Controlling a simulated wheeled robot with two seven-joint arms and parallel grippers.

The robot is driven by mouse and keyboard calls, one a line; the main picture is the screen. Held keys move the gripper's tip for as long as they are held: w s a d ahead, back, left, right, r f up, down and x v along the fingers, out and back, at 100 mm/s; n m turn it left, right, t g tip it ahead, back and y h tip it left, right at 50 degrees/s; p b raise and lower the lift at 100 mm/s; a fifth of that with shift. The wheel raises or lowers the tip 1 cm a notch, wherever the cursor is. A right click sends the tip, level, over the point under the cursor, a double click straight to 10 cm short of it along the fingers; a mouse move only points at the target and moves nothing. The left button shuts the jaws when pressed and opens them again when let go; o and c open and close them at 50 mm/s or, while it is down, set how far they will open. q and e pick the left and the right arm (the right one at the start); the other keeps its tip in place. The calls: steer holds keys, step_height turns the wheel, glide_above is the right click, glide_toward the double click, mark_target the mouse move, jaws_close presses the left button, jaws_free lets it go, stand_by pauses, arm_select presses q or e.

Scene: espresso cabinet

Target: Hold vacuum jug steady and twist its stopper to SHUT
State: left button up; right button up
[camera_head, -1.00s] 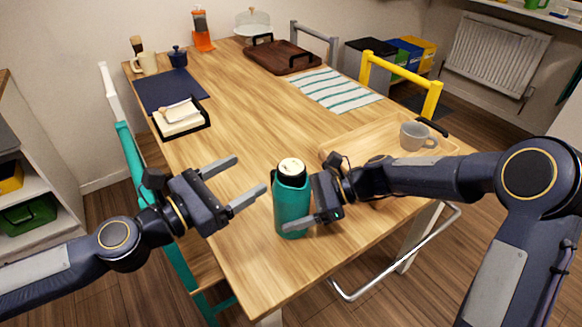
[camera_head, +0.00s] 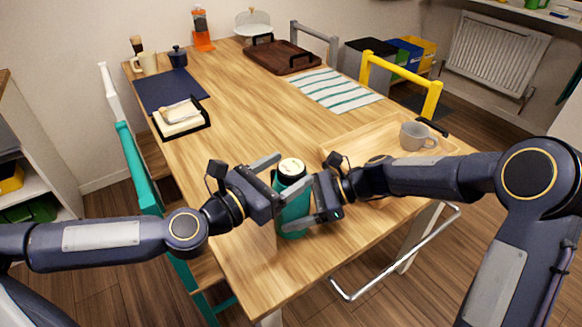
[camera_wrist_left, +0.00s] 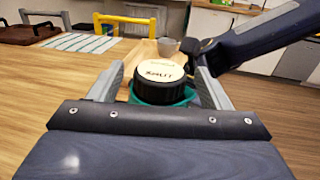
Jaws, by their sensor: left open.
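The teal vacuum jug (camera_head: 293,222) stands upright near the table's front edge. Its round stopper (camera_head: 291,168) has a pale top and a black rim. In the left wrist view the stopper (camera_wrist_left: 160,74) bears dark lettering that looks like SHUT, slightly blurred. My left gripper (camera_head: 284,176) is open, level with the jug's top from the left. In the left wrist view its fingers stand on either side of the stopper, with gaps. My right gripper (camera_head: 308,200) is shut on the jug's body from the right; one finger crosses the front, the other is hidden behind it.
A wooden tray (camera_head: 350,150) with a grey mug (camera_head: 417,136) lies to the right. A striped cloth (camera_head: 335,90), a brown tray (camera_head: 282,57), a navy mat (camera_head: 170,90) and a black-edged napkin holder (camera_head: 183,122) lie further back. The table's middle is clear.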

arm_select(q)
steer(key=shift+x, duration=0.95)
steer(key=c, duration=1)
steer(key=shift+m+g+h, duration=0.3)
steer(key=m+g+h, duration=0.1)
steer(key=m+g, duration=0.1)
steer(key=g, duration=0.1)
steer(key=m+g+h, duration=0.2)
steer(key=g, duration=0.1)
steer(key=shift+w, duration=0.15)
steer(key=m+g, duration=0.3)
steer(key=g, duration=0.1)
steer(key=m+g+h, duration=0.1)
steer(key=m+g, duration=0.1)
steer(key=g, duration=0.2)
steer(key=shift+m, duration=0.4)
steer(key=m+g+y, duration=0.1)
steer(key=m+g, duration=0.1)
steer(key=g, duration=0.2)
steer(key=m+g+y, duration=0.2)
steer(key=m+g, duration=0.1)
steer(key=g, duration=0.1)
steer(key=shift+m+g+y, duration=2.5)
steer(key=shift+y, duration=0.3)
